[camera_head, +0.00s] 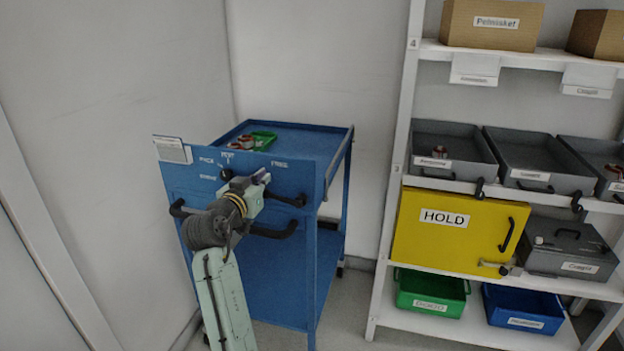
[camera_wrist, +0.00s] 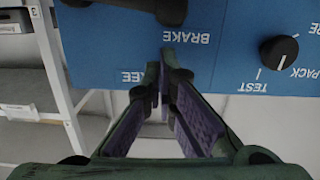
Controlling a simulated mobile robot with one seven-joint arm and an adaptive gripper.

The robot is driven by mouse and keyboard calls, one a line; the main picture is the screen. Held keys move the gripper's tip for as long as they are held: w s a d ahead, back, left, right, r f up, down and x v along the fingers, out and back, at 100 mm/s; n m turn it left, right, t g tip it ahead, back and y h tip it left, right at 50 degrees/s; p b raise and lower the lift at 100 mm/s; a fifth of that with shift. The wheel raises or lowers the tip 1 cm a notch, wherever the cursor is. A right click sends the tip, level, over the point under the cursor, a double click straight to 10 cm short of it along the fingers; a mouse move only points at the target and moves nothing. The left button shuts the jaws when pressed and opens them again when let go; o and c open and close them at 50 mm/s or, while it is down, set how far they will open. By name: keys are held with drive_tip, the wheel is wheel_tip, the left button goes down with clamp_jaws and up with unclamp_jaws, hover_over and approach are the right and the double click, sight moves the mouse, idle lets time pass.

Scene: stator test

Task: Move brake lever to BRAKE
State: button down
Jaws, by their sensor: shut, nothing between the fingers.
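The blue cart's front panel (camera_head: 185,180) faces me and carries white labels, with FREE at the upper right. A black lever-like part (camera_head: 292,200) sticks out to the right of my gripper (camera_head: 262,178), below FREE; its pivot is hidden. In the wrist view the panel (camera_wrist: 225,45) appears upside down, with BRAKE readable and FREE partly covered by my fingers. A dark bar (camera_wrist: 165,8) at the top edge, near BRAKE, is cut off; it may be the brake lever. My gripper (camera_wrist: 166,62) is shut and empty in front of the panel. Contact cannot be told.
A black knob (camera_wrist: 279,50) sits beside TEST and PACK. Black push handles (camera_head: 275,232) project from the cart front. A green tray (camera_head: 262,140) is on the cart top. A white shelf rack (camera_head: 392,200) with bins and a yellow HOLD door (camera_head: 445,245) stands at right.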

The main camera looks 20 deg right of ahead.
drive_tip(key=shift+w+a+f+n+b, duration=0.3)
drive_tip(key=shift+a+f+b, duration=0.15)
drive_tip(key=shift+f, duration=0.35)
